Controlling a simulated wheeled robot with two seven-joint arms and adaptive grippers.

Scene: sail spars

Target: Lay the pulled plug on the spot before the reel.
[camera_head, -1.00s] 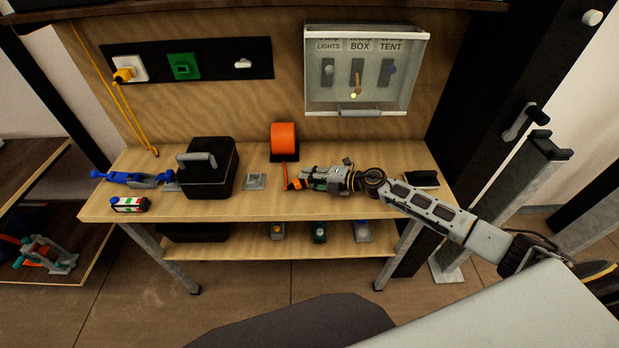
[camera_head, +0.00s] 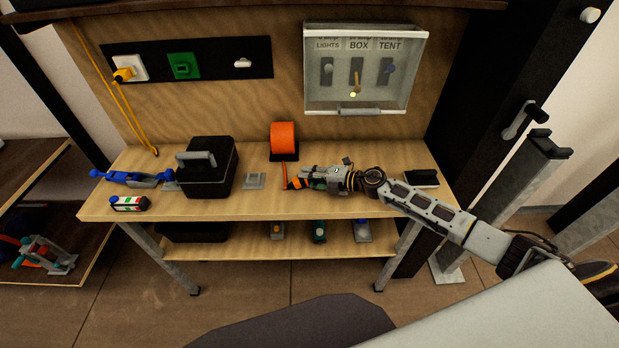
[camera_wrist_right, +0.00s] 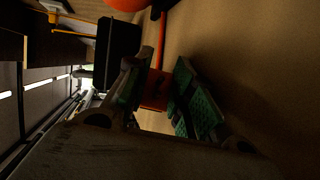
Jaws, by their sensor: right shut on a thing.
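The orange plug (camera_head: 294,184) is at the tips of my right gripper (camera_head: 300,181), low over the bench top in front of the reel. In the right wrist view the orange plug (camera_wrist_right: 156,90) sits between the green finger pads, and the fingers are shut on it. An orange cord runs from the plug to the orange reel (camera_head: 284,137), which stands on a black base at the back of the bench. I cannot tell if the plug touches the bench. Any spot mark is hidden or too small to see. My left gripper is not in view.
A black box with a grey handle (camera_head: 207,168) and a small grey plate (camera_head: 254,181) stand left of the gripper. A blue tool (camera_head: 132,178) and a striped block (camera_head: 129,203) lie farther left. A black pad (camera_head: 422,178) lies right. The bench's front strip (camera_head: 270,209) is clear.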

